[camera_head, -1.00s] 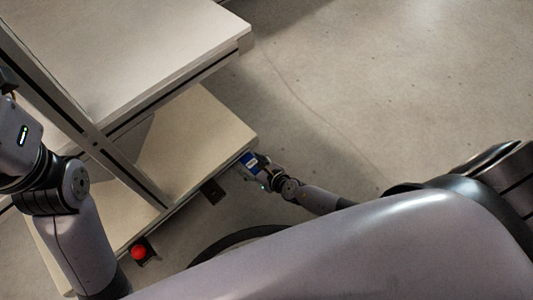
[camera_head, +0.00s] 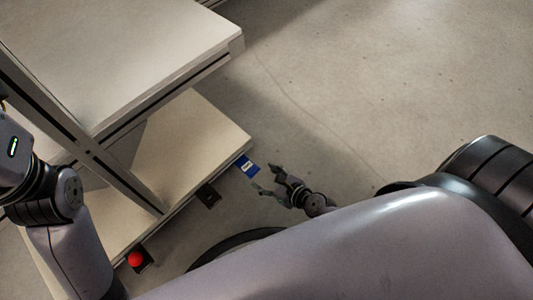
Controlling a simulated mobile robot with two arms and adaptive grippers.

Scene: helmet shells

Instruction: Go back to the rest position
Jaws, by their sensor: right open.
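My right gripper (camera_head: 267,178) is low in the middle of the camera_head view. Its fingers are spread open with nothing between them, just right of the lower shelf's front corner and apart from the blue label. My left arm (camera_head: 68,225) shows along the left edge; its gripper is out of the picture. No helmet shell is in view.
A workbench has a pale upper top (camera_head: 120,55) and a pale lower shelf (camera_head: 190,145). A blue label (camera_head: 247,166) sits at the lower shelf's edge. A red button (camera_head: 135,258) is mounted lower left. The concrete floor (camera_head: 400,90) on the right is clear.

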